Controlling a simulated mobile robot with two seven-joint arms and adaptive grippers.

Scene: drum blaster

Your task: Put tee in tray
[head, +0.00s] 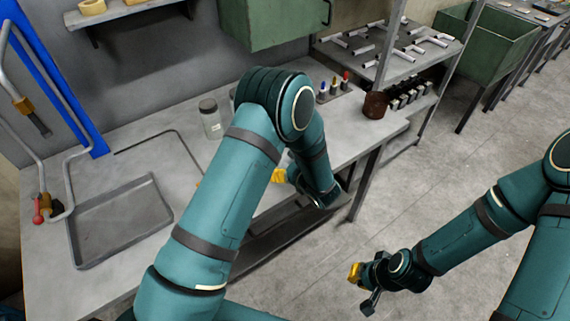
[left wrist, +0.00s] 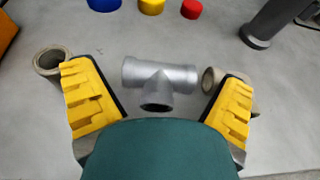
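A grey metal tee (left wrist: 160,82) lies on the table in the left wrist view, between and slightly beyond the spread yellow fingertips of my left gripper (left wrist: 160,98). The fingers are open and do not appear to touch the tee. In the head view my left gripper (head: 281,176) is mostly hidden behind my arm, and the tee is hidden too. The grey tray (head: 120,222) lies empty on the left part of the table. My right gripper (head: 365,286) hangs over the floor, off the table, with its fingers apart and nothing in them.
Beige pipe fittings sit close by the left finger (left wrist: 50,60) and right finger (left wrist: 212,80). Blue, yellow and red pieces (left wrist: 191,9) stand beyond. A glass jar (head: 210,120) and a brown cup (head: 375,105) stand on the table. Bent pipes (head: 68,180) border the tray's left.

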